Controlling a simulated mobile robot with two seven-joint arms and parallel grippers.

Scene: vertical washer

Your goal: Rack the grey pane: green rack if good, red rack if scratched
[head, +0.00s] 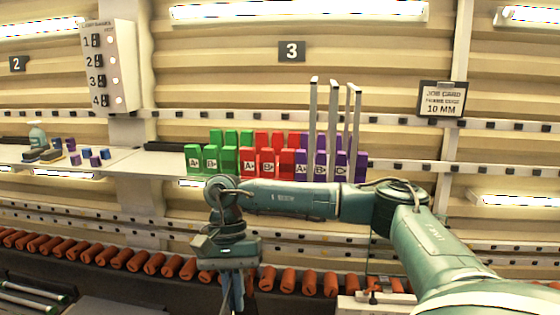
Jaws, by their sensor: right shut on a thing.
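My right gripper (232,288) points down at the lower middle, in front of the roller line. It is shut on a thin blue-grey thing that runs down out of the picture. It looks like the grey pane seen nearly edge-on; its faces and any scratches cannot be made out. The green rack (210,160) stands on the back shelf, with blocks lettered A and B. The red rack (267,163) stands directly right of it. Both are beyond and above the gripper, apart from it. My left gripper is not in view.
A purple rack (358,166) stands right of the red one, behind tall grey posts (333,130). Orange rollers (153,263) run along below. A spray bottle (38,137) and small blocks (95,160) sit on the left shelf. A numbered panel (107,67) hangs above.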

